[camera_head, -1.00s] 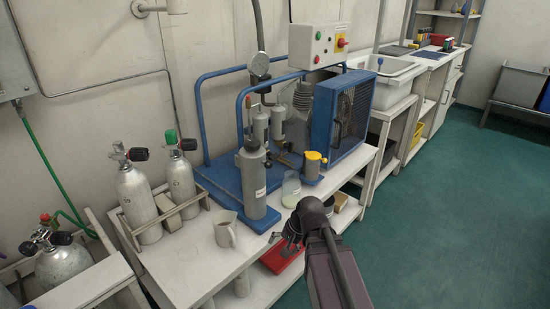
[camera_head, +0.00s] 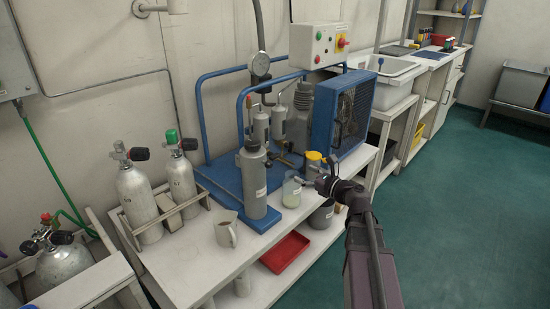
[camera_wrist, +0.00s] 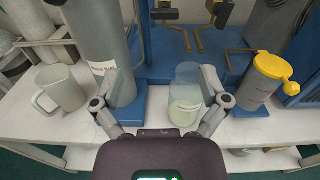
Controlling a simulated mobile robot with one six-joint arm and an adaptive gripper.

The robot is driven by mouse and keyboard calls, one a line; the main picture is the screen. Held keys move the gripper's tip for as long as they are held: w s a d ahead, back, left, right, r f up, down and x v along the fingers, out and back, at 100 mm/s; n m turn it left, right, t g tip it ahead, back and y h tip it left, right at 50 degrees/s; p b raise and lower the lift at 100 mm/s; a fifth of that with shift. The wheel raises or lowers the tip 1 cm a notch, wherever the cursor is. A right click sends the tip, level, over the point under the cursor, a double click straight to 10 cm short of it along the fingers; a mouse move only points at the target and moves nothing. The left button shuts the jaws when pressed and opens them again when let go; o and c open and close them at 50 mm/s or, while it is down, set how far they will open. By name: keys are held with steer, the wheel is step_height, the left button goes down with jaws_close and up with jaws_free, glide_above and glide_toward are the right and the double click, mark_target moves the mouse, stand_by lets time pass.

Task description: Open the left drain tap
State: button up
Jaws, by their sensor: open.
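Two small drain taps with dark handles and brass outlet pipes show at the top of the wrist view: the left drain tap (camera_wrist: 164,14) and the right one (camera_wrist: 221,12). I cannot tell how far either is turned. In the head view the taps are small, low on the compressor's filter columns. My gripper (camera_wrist: 160,78) is open and empty, its fingers spread before the taps and well apart from them. It also shows in the head view (camera_head: 318,182), beside a glass beaker (camera_head: 291,192) with pale liquid. That beaker (camera_wrist: 185,100) shows between the fingers.
A tall grey cylinder (camera_wrist: 100,45) stands by the left finger, and a yellow-lidded can (camera_wrist: 262,88) stands right. A jug (camera_wrist: 62,88) is at the left. The blue compressor frame (camera_head: 225,175) stands behind. A red tray (camera_head: 285,252) lies on the lower shelf.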

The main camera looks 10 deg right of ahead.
mark_target(276, 158)
steer(key=shift+w+d+r+m, duration=0.1)
steer(key=shift+d+r+m, duration=0.1)
steer(key=shift+d+m, duration=0.1)
steer(key=shift+w+a, duration=0.1)
steer(key=x, duration=1.3)
steer(key=shift+w+r, duration=0.1)
steer(key=shift+w, duration=0.2)
steer(key=c, duration=1.2)
steer(key=shift+o, duration=0.2)
